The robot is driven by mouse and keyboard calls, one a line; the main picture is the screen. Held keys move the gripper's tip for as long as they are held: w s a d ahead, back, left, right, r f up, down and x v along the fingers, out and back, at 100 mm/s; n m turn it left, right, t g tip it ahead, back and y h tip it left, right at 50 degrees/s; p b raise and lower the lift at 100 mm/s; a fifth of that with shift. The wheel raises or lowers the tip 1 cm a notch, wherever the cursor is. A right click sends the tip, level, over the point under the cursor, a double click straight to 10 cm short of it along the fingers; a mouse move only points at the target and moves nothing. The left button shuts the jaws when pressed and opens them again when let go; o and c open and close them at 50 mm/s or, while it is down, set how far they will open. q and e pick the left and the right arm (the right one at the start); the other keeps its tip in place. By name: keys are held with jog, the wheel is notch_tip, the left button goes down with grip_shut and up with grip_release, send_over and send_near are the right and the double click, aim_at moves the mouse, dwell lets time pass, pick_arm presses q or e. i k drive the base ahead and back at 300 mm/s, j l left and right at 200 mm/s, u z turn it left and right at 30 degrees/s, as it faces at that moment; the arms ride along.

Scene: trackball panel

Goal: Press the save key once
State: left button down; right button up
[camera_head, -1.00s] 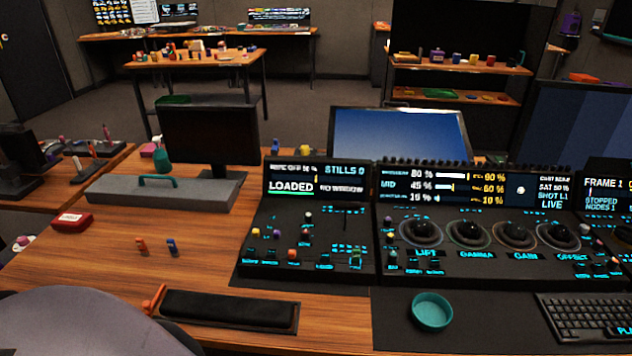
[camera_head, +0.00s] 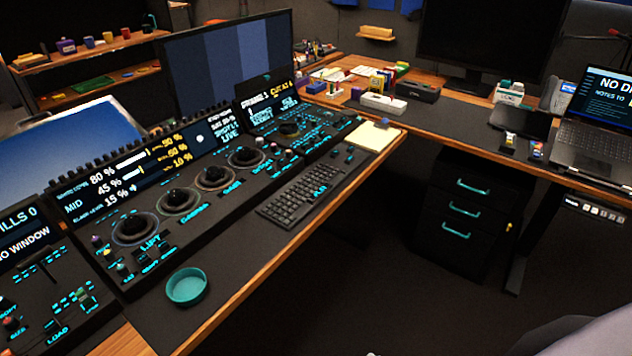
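The trackball panel (camera_head: 165,262) runs along the desk at the left, with several trackballs in rings and small cyan-lettered keys. Its left section (camera_head: 58,290) is cut by the picture's left edge; its screen reads "STILLS 0" in part and "NO WINDOW". A key label there reads "LOAD". The right section (camera_head: 300,135) has its own small screen. I cannot pick out a key marked save; most labels are too small to read. Neither of my grippers shows in the head view.
A teal round dish (camera_head: 187,287) and a black keyboard (camera_head: 297,195) lie in front of the panel. A yellow notepad (camera_head: 374,135) lies right of it. A drawer cabinet (camera_head: 465,215) stands under the right desk, which bears a laptop (camera_head: 597,118). Dark floor is open at lower centre.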

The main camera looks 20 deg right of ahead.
aim_at(350, 159)
jog(key=i+l+z, duration=0.1)
jog(key=l, duration=0.25)
jog(key=i+l+z, duration=0.1)
jog(key=l, duration=0.2)
jog(key=i+l+z, duration=0.15)
jog(key=l, duration=0.2)
jog(key=i+l+z, duration=0.1)
jog(key=l, duration=0.2)
